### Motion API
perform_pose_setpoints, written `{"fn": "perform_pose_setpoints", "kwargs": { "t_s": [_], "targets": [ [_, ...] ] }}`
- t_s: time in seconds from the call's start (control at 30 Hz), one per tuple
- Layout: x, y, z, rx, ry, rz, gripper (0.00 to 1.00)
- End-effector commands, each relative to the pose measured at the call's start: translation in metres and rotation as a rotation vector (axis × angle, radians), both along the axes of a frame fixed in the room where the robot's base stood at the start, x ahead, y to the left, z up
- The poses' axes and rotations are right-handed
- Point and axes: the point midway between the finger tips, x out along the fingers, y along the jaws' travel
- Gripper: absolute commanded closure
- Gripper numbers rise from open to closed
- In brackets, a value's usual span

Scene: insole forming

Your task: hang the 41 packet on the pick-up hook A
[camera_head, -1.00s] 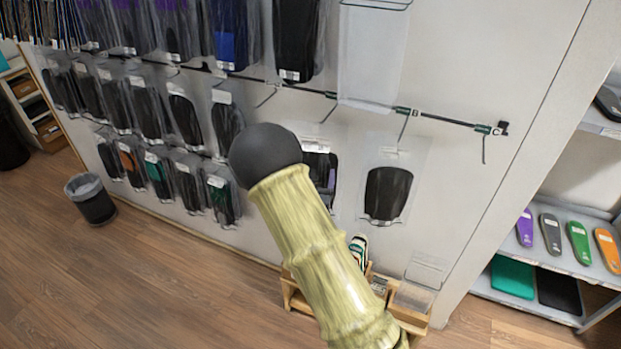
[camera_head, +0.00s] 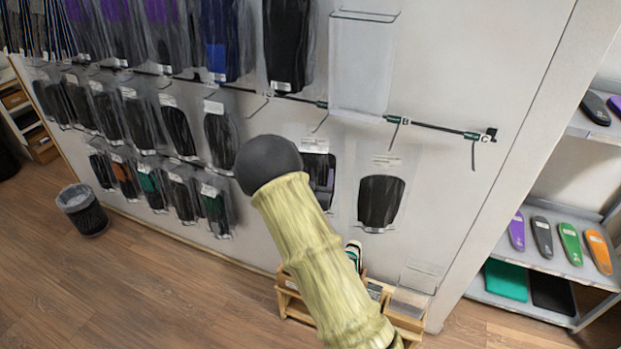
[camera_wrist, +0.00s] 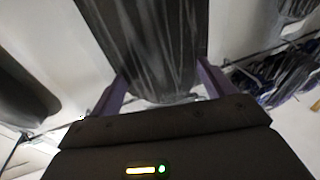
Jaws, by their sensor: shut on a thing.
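The held packet (camera_wrist: 150,45), dark in a clear sleeve, hangs between the purple fingers of my gripper (camera_wrist: 165,92) in the wrist view. In the head view a packet (camera_head: 317,180) with a white label shows partly behind my arm, at the gripper's place; its number is too small to read. The black rail carries hooks with green tags. The leftmost tagged hook (camera_head: 321,104), presumably A, is just above that packet; its letter is not legible. No contact between packet and hook can be made out. Tags B (camera_head: 397,120) and C (camera_head: 484,135) are to the right.
Another dark packet (camera_head: 381,200) is below hook B. Several packets (camera_head: 175,130) hang at left. A clear empty sleeve (camera_head: 362,62) is above the rail. A wooden stand (camera_head: 290,305) is low behind my arm, a bin (camera_head: 82,210) at left, and a shelf (camera_head: 545,262) at right.

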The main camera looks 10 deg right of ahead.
Motion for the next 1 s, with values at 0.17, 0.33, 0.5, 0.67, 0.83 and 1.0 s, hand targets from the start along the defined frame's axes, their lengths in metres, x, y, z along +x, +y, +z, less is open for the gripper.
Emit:
{"fn": "perform_pose_setpoints", "kwargs": {
  "t_s": [0.17,0.33,0.5,0.67,0.83,1.0],
  "targets": [
    [0.0060,-0.0048,-0.0070,0.000,-0.002,-0.002,0.56],
    [0.0087,-0.0062,-0.0092,0.001,-0.003,-0.001,0.56],
    [0.0095,-0.0067,-0.0092,0.000,-0.002,0.000,0.56],
    [0.0095,-0.0068,-0.0087,0.000,-0.002,0.000,0.56],
    [0.0094,-0.0068,-0.0087,0.000,-0.002,0.000,0.56],
    [0.0094,-0.0068,-0.0088,0.001,-0.001,0.000,0.56]
  ]
}}
